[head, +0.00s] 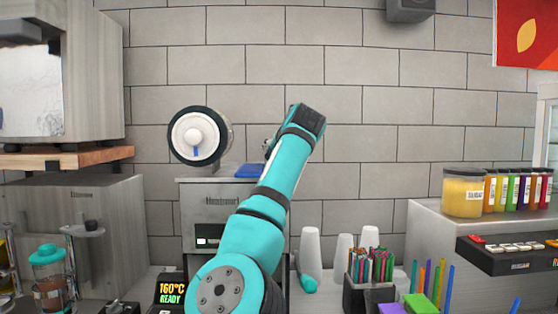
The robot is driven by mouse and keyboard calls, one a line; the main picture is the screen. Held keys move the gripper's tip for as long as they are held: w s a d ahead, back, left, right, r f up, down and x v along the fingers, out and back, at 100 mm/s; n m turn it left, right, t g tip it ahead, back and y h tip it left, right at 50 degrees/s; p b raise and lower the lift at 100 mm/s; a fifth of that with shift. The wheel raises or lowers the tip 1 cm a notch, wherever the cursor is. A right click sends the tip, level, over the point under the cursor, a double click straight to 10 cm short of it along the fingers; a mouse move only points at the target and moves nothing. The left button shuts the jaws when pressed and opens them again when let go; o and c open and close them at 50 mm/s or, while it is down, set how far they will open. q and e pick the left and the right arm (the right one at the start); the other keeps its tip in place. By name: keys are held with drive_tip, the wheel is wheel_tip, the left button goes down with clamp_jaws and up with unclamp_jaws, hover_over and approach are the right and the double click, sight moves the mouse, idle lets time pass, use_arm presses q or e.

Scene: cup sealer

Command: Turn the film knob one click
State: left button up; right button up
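The film knob (195,135) is a white round disc with a blue mark at its lower edge and a dark rim. It sits at the upper left of the cup sealer (206,211), a grey box with a small green light. One of my teal arms rises from the bottom centre, bends at the top right of the sealer and covers its right side. I cannot tell which arm it is. No gripper fingers can be made out. A small dark part shows left of the arm's upper end, too small to identify. The knob is clear of the arm.
A blue piece (249,170) lies on top of the sealer. White cups (311,248) and a black holder of coloured pens (368,275) stand to the right. Jars (463,193) sit on the right shelf.

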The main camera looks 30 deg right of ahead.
drive_tip(key=shift+f, duration=0.15)
idle(0.3)
drive_tip(key=o, duration=0.9)
drive_tip(key=v, duration=1.2)
